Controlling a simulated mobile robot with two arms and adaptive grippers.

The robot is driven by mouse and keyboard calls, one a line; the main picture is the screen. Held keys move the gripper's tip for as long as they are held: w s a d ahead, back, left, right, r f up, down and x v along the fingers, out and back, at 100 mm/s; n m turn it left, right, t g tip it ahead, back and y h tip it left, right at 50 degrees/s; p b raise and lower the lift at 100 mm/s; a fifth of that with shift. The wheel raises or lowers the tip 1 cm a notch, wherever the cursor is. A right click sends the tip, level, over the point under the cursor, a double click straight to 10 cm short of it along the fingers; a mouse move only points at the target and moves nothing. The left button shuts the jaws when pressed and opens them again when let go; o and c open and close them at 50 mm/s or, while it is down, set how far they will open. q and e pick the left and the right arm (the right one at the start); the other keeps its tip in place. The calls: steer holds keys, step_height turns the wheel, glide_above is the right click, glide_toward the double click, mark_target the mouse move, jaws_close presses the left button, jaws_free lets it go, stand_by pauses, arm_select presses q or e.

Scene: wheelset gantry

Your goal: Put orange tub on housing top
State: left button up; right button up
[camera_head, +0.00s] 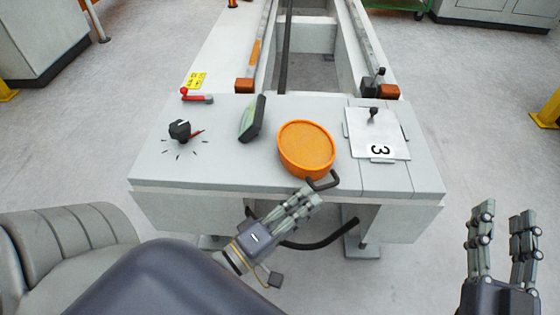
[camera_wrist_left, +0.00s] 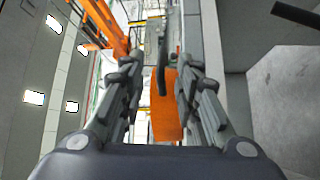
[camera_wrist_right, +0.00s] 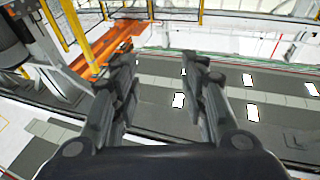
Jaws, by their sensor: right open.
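The orange tub (camera_head: 306,148) appears to rest upright on the light grey housing top (camera_head: 225,160), near its front edge. Its dark curved handle (camera_head: 325,183) sticks out toward the front. My left gripper (camera_head: 312,200) is in front of the tub, at the housing's front edge. In the left wrist view its fingers are apart, with the handle (camera_wrist_left: 162,72) and part of the tub (camera_wrist_left: 165,112) showing in the gap. I cannot tell whether they touch the handle. My right gripper (camera_head: 503,222) is open and empty, off to the right of the housing.
A black knob (camera_head: 180,130), a red-tipped lever (camera_head: 197,97) and a tilted dark device (camera_head: 252,119) stand left of the tub. A white plate marked 3 (camera_head: 377,135) lies to its right. A black cable (camera_head: 325,238) hangs below the front edge.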

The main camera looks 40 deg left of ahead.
arm_select(q)
steer(key=v, duration=0.7)
steer(key=shift+s+p, duration=0.2)
steer(key=shift+p, duration=0.25)
arm_select(e)
steer(key=shift+w+d+f+g+h, duration=0.2)
steer(key=shift+f+g, duration=0.45)
steer(key=shift+f, duration=0.55)
steer(key=shift+d+f+g+h, duration=0.1)
steer(key=shift+f+g+h, duration=0.2)
steer(key=shift+f+g, duration=0.65)
arm_select(q)
steer(key=shift+a, duration=0.1)
arm_select(e)
steer(key=shift+f+t, duration=0.3)
